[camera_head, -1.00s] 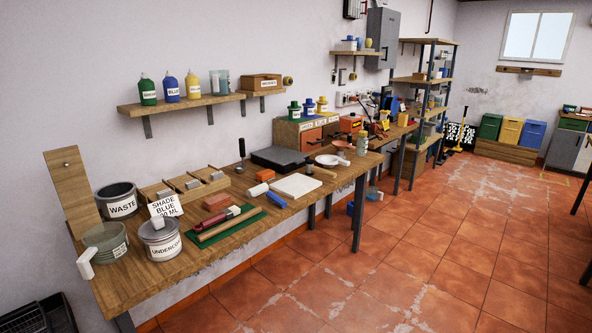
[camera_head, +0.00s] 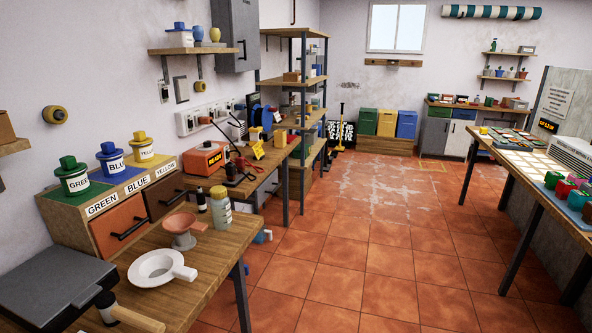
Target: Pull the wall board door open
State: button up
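A grey metal wall board (camera_head: 233,30) hangs on the left wall, high above the bench, and its top is cut off by the picture edge. Its door looks shut. A dark handle (camera_head: 243,49) shows near the door's right side. My gripper is not in view, so its state is not shown.
A tall shelf rack (camera_head: 303,95) stands just right. The tiled floor (camera_head: 365,235) is clear between this bench and the right table (camera_head: 535,188).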

aim_at(244, 15)
jog(key=i+z, duration=0.5)
jog(key=i, duration=1.35)
jog(key=i+u, duration=0.25)
jog(key=i, duration=0.4)
jog(key=i+u, duration=0.3)
jog(key=i, duration=0.35)
jog(key=i+l+u, duration=0.25)
jog(key=i, duration=0.35)
